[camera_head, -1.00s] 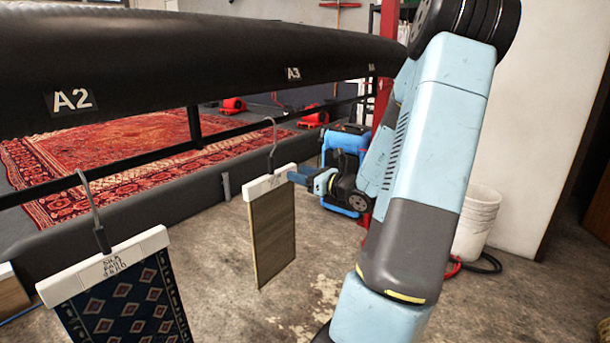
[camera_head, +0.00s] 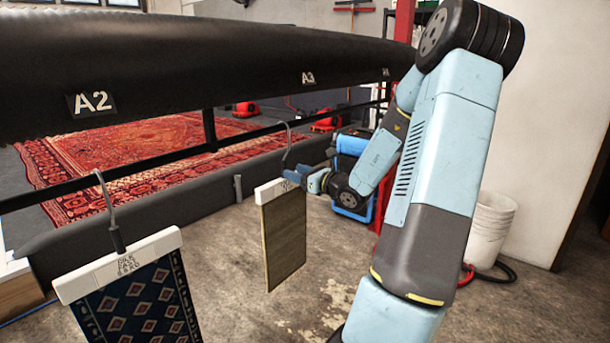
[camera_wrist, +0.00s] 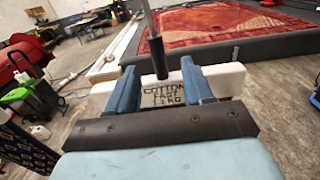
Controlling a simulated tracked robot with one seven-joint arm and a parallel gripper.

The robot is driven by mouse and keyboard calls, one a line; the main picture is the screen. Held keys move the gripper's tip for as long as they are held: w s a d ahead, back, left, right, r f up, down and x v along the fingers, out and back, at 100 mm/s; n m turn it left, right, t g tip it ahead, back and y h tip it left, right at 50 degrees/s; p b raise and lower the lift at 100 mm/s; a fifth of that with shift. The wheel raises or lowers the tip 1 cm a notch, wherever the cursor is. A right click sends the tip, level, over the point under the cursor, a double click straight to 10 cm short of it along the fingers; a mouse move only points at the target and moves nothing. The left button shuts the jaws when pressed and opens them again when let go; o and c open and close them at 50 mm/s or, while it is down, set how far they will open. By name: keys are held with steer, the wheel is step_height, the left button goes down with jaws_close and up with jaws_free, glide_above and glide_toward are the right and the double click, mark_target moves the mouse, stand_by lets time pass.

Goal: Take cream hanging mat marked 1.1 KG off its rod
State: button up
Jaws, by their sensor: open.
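The cream mat (camera_head: 285,238) hangs below a white clamp bar (camera_head: 270,193) from a hook (camera_head: 287,148) on the dark rod (camera_head: 250,135). In the wrist view the white bar (camera_wrist: 232,80) bears a label reading COTTON FAST and a weight that looks like 1.1 KG (camera_wrist: 162,94). My gripper (camera_head: 293,177) is at the bar's right end in the head view. In the wrist view my gripper (camera_wrist: 162,80) has its two blue fingers apart, one on each side of the label and the hook's dark stem (camera_wrist: 157,55). Whether the fingers touch the bar cannot be told.
A dark blue patterned mat (camera_head: 140,305) hangs from another hook at the left. A thick black roller (camera_head: 200,70) marked A2 and A3 runs above the rod. A blue machine (camera_head: 350,145) and white buckets (camera_head: 492,230) stand behind and right of my arm.

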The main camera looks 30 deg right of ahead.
mark_target(284, 167)
steer(key=shift+x, duration=3)
jaws_close()
steer(key=shift+r, duration=0.15)
steer(key=shift+s+r, duration=0.1)
steer(key=shift+r, duration=1.95)
